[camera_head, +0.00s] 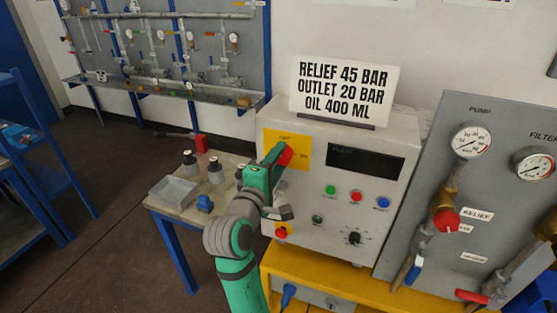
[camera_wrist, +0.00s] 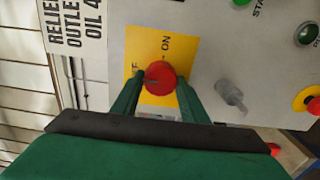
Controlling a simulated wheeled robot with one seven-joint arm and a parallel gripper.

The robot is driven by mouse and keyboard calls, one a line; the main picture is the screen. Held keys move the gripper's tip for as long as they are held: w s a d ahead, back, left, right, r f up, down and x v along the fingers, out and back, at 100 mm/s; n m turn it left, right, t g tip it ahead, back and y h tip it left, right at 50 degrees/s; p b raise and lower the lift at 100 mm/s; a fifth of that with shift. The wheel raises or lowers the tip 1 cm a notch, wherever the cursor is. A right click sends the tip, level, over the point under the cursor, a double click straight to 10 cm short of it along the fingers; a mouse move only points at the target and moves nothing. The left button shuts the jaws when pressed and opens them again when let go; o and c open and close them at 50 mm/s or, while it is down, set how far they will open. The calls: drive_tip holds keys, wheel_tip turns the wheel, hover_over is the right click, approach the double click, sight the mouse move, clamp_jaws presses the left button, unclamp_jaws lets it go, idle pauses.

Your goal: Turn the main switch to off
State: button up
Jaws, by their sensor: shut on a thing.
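The main switch is a red round knob (camera_wrist: 160,78) on a yellow plate (camera_wrist: 143,45) with an ON label and a partly covered second label. It also shows as a red knob in the head view (camera_head: 286,155), at the upper left of the grey control box (camera_head: 345,130). My gripper (camera_wrist: 158,84) is shut on the red knob, with one green finger on each side of it. In the head view my green arm reaches up in front of the box and hides part of the plate. The knob's exact pointing direction is hard to tell.
The box also carries a dark display (camera_head: 366,160), green, red and blue buttons (camera_head: 356,196), a black dial (camera_head: 355,239) and a red emergency button (camera_head: 281,231). A sign (camera_head: 345,88) stands on top. A gauge panel (camera_head: 480,190) is at right, a small table (camera_head: 180,212) at left.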

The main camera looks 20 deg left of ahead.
drive_tip(key=o, duration=1.1)
drive_tip(key=shift+c, duration=0.2)
drive_tip(key=s, duration=1)
drive_tip(key=shift+s+a, duration=0.2)
drive_tip(key=shift+s, duration=0.2)
